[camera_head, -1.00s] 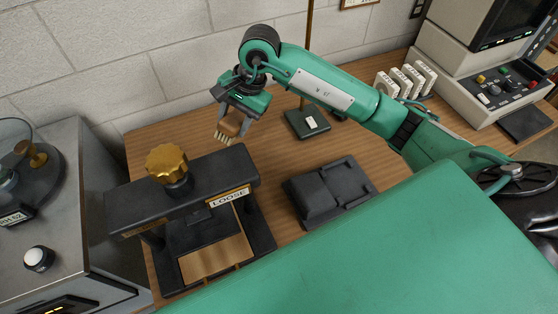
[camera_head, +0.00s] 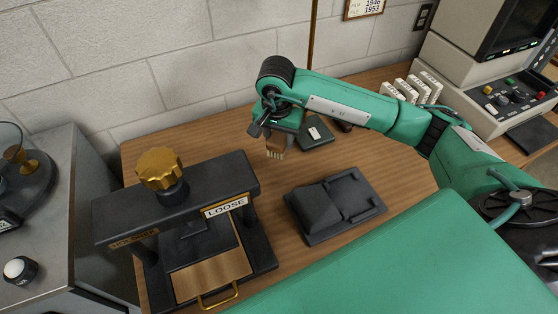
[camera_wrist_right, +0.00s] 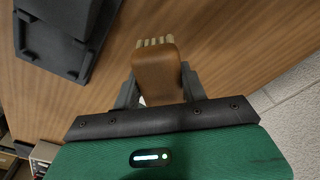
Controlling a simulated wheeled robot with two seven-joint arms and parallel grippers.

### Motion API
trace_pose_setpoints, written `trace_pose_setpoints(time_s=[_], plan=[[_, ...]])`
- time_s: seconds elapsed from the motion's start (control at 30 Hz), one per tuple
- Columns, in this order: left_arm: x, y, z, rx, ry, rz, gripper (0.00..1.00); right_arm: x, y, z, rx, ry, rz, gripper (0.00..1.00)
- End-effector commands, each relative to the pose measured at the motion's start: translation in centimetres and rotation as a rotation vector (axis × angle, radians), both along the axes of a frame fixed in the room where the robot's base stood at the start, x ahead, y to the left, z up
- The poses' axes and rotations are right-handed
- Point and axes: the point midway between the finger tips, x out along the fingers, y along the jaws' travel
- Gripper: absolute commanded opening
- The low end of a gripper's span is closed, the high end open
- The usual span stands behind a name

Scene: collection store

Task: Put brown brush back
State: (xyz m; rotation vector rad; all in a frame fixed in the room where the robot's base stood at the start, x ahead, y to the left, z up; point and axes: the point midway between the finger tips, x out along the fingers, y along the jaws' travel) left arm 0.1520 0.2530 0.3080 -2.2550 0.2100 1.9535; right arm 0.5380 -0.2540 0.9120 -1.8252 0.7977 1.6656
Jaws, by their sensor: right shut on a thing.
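The brown brush (camera_wrist_right: 157,75) has a brown wooden handle and pale bristles. In the right wrist view it sits between the fingers of my right gripper (camera_wrist_right: 158,88), which is shut on it. In the head view my right gripper (camera_head: 279,138) holds the brush (camera_head: 276,152) above the wooden table, bristles pointing down, in front of a small green block with a white label (camera_head: 317,133). The fingers are partly hidden there by the wrist. My left gripper is not in view.
A black press with a gold knob (camera_head: 160,170) and a LOOSE sign stands at the left. A black tray-like stand (camera_head: 335,205) lies in the middle of the table. White labelled blocks (camera_head: 412,88) and a console (camera_head: 500,95) are at the right. Bare wood lies between press and stand.

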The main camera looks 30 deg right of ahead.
Motion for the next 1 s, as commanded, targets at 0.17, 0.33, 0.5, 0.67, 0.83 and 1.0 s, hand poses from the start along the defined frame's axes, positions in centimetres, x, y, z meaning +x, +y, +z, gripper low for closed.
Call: trace_pose_setpoints(time_s=[0.17,0.33,0.5,0.67,0.83,1.0], plan=[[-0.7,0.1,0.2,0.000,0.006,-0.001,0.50,-0.1,0.1,-4.2,0.002,0.004,-0.001,0.07],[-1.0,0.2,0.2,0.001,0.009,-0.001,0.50,0.0,0.0,-6.1,0.001,0.000,0.000,0.07],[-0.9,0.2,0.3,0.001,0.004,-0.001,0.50,0.0,0.1,-7.3,0.002,0.001,-0.001,0.07],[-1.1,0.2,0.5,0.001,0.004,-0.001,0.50,0.0,0.0,-9.8,0.002,0.003,-0.001,0.07],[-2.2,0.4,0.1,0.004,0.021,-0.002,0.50,0.1,0.0,-10.6,0.002,-0.002,0.000,0.07],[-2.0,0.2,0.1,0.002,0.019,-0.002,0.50,0.0,0.0,-10.6,0.001,-0.001,0.000,0.07]])
